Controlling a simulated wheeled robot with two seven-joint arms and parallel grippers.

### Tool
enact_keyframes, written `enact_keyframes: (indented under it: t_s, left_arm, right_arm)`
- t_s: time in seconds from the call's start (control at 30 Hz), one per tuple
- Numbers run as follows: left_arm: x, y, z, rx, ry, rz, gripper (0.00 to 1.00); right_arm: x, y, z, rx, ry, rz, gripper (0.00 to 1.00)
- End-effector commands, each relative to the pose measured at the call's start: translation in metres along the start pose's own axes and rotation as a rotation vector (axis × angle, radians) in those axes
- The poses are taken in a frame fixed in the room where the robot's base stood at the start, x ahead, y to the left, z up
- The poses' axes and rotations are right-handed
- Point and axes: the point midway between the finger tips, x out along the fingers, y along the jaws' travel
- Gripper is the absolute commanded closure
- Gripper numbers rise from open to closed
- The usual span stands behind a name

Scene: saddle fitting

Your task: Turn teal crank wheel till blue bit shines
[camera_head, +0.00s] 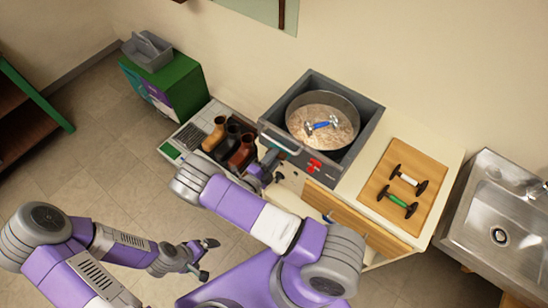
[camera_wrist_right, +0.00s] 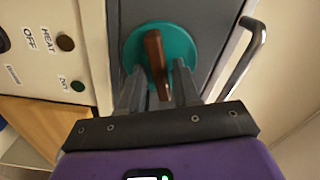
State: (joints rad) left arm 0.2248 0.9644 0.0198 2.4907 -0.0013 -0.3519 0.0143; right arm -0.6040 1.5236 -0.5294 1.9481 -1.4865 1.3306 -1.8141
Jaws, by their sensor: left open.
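The teal crank wheel (camera_wrist_right: 188,45) is on the dark side of the machine in the right wrist view, with a brown handle (camera_wrist_right: 154,52) across it. My right gripper (camera_wrist_right: 158,75) is at the wheel, its fingers apart on either side of the handle, with gaps visible. In the head view my right gripper (camera_head: 265,172) is at the machine's front left corner; the wheel is hidden there. The blue bit (camera_head: 322,126), with silvery ends, lies on pale grains in the round pan (camera_head: 350,103). My left gripper (camera_head: 207,259) is open and empty above the floor.
A wooden board (camera_head: 378,200) with two other bits lies right of the grey machine (camera_head: 366,108). Boots (camera_head: 241,152) stand left of it. A sink (camera_head: 505,205) is at the right. The wrist view shows a HEAT OFF panel (camera_wrist_right: 55,35) and a metal bar (camera_wrist_right: 252,45).

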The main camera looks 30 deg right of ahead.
Motion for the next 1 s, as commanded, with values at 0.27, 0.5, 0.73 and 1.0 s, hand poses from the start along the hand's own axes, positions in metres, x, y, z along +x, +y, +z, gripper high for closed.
enact_keyframes:
  t_s: [0.27, 0.5, 0.73, 1.0]
  left_arm:
    - [0.000, 0.000, 0.000, 0.000, 0.000, 0.000, 0.00]
    - [0.002, -0.001, 0.000, 0.000, 0.000, 0.000, 0.00]
    - [0.006, -0.002, 0.000, 0.000, 0.000, 0.000, 0.00]
    - [0.007, -0.003, 0.000, 0.000, 0.000, 0.000, 0.00]
  right_arm:
    - [0.000, 0.000, 0.000, 0.000, 0.000, -0.001, 0.57]
    - [-0.018, 0.000, 0.001, 0.001, -0.003, 0.000, 0.57]
    - [-0.057, 0.000, 0.001, 0.001, -0.003, -0.001, 0.57]
    - [-0.076, 0.000, 0.000, 0.000, 0.000, -0.001, 0.57]
